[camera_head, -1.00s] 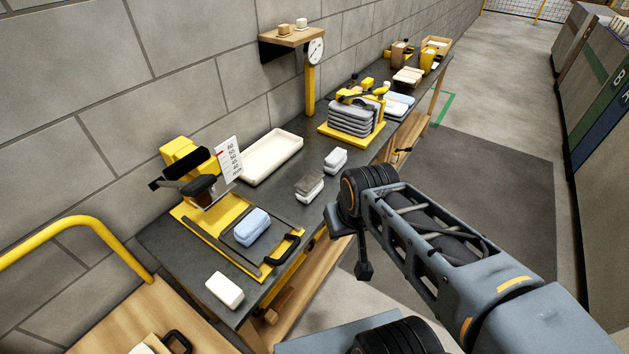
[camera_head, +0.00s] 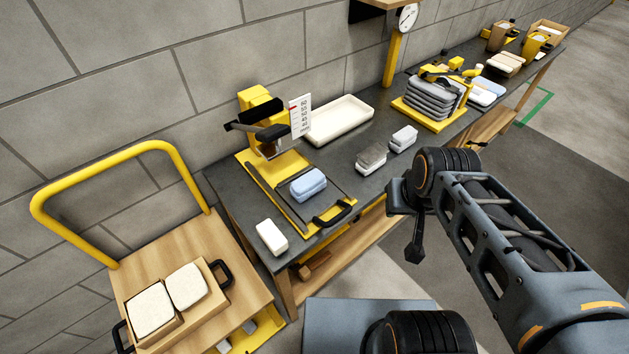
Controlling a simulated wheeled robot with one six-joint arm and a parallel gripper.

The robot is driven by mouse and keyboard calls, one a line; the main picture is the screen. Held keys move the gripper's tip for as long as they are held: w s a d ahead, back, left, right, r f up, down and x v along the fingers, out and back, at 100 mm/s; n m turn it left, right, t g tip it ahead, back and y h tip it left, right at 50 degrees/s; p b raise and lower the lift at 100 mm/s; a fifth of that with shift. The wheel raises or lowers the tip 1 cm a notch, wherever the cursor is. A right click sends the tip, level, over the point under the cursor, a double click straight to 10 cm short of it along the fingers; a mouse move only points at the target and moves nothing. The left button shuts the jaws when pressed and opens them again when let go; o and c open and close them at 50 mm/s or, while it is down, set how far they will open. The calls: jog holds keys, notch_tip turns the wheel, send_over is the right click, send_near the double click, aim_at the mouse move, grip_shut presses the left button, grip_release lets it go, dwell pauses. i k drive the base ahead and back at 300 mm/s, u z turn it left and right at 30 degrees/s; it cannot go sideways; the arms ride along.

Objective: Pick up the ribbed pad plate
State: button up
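I cannot tell for sure which thing is the ribbed pad plate. A block with a dark grey, rough-looking top (camera_head: 371,154) and a pale lower part lies on the dark bench (camera_head: 230,190). A light grey block (camera_head: 403,138) lies just right of it. A blue block (camera_head: 308,184) sits on the yellow press base (camera_head: 262,182). A white block (camera_head: 272,237) lies at the bench's near left corner. My gripper (camera_head: 415,246) seems to be the dark end hanging below my arm, right of the bench's front edge and apart from these blocks. Its fingers are not clear.
A cream tray (camera_head: 338,122) lies by the wall. A yellow rack (camera_head: 437,101) holding several grey pads stands farther along. A wooden cart (camera_head: 195,243) with a yellow rail (camera_head: 100,170) and a box of two white blocks stands at left. Floor right of the bench is clear.

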aim_at(371, 155)
jog(key=z, duration=1.65)
jog(key=i, duration=1.35)
jog(key=u, duration=3.4)
